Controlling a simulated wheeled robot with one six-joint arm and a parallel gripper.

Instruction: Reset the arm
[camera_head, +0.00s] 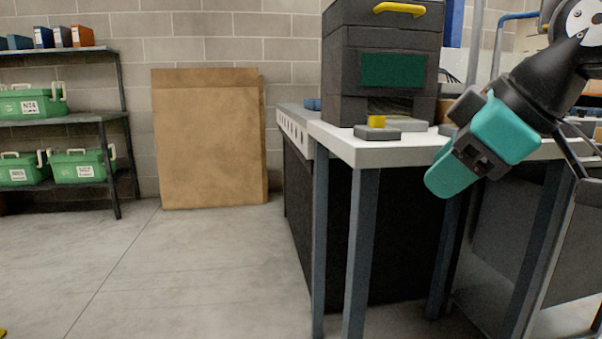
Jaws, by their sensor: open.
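My arm reaches in from the upper right of the head view, with black links and teal parts. My gripper (462,168) hangs at its lower left end, tilted down and to the left. It is open, and I see nothing held in it. It is in front of the right part of a white-topped table (362,152), apart from the things on it as far as I can tell. The arm covers part of the table's right side.
Shelves (70,120) with green cases (30,103) stand at left. Cardboard (208,140) leans on the wall.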

